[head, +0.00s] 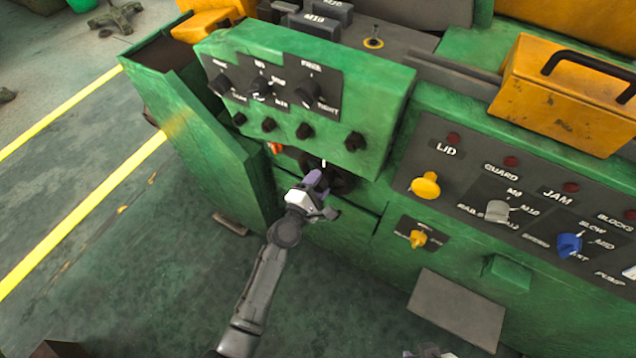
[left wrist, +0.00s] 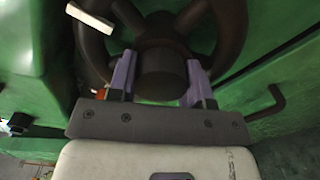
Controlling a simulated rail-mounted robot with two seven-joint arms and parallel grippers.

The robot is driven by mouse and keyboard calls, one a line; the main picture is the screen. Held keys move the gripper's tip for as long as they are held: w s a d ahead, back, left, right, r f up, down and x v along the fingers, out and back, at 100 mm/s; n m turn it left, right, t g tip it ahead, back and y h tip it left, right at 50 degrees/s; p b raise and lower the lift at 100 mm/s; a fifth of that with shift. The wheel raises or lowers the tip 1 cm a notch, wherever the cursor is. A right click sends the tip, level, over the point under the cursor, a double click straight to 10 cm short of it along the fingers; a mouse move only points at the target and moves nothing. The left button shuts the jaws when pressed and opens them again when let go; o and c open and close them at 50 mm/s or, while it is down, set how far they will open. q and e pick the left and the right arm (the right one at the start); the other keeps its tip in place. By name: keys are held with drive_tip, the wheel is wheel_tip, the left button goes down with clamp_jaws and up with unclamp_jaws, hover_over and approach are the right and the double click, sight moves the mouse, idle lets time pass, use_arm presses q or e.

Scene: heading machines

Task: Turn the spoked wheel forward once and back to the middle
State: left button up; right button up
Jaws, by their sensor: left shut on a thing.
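The dark spoked wheel (left wrist: 228,35) shows large in the left wrist view, with thick spokes and a round hub (left wrist: 160,78). A white marker (left wrist: 90,18) lies at its rim, upper left. In the head view the wheel (head: 346,182) is mostly hidden under the green switch box and behind my gripper. My left gripper (head: 319,183) reaches in to the wheel. In the left wrist view its purple fingers (left wrist: 160,72) stand one on each side of the hub, shut on it. A small white and purple part, likely my right gripper (head: 430,352), shows at the bottom edge.
The green switch box (head: 300,105) with black knobs overhangs the wheel. A slanted green panel (head: 200,145) stands to the left. A control panel (head: 530,205) with yellow, grey and blue knobs is on the right. A bent dark handle (left wrist: 270,105) sits right of the wheel.

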use_arm(q)
drive_tip(key=o, duration=1.3)
drive_tip(key=shift+s, duration=0.1)
drive_tip(key=shift+s+a, duration=0.25)
drive_tip(key=shift+s, duration=0.05)
drive_tip(key=shift+p+v, duration=1.05)
drive_tip(key=shift+v, duration=5.4)
drive_tip(key=shift+d, duration=0.1)
